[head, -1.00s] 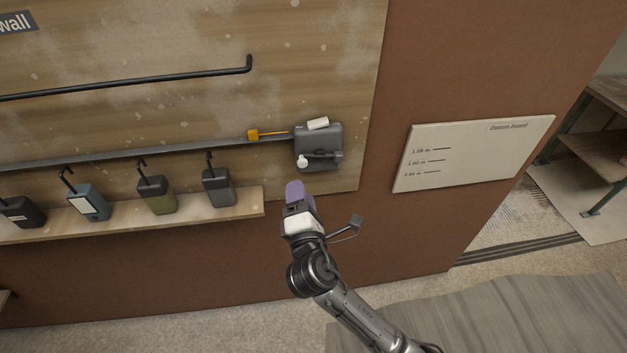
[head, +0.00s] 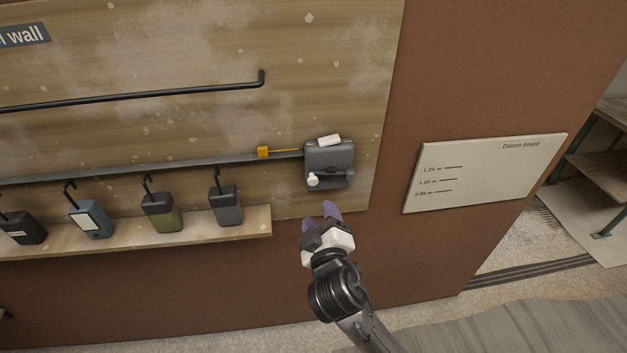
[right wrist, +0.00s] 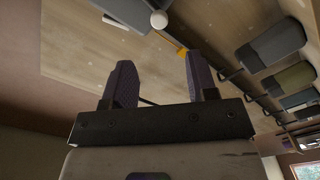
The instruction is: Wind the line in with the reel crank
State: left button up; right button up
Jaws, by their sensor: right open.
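The grey reel box (head: 330,160) is fixed to the wall board at its lower right. Its crank is a dark arm with a round white knob (head: 313,180) at the left end. A thin orange line runs left from the box to an orange block (head: 263,152). My right gripper (head: 320,214) is open and empty just below the reel, apart from the knob. In the right wrist view its two purple fingers (right wrist: 158,82) stand apart, with the white knob (right wrist: 159,19) beyond them near the top edge. My left gripper is not in view.
Several hanging devices, among them a grey one (head: 226,205) and a green one (head: 162,212), stand on a wooden ledge (head: 190,240) to the left. A black rail (head: 130,100) runs above. A datum board (head: 485,172) hangs to the right.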

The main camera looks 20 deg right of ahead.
aim_at(313, 183)
jog(key=p+x, duration=0.1)
jog(key=x, duration=1)
jog(key=shift+w+d, duration=0.1)
jog(key=shift+w, duration=0.1)
jog(key=c, duration=0.9)
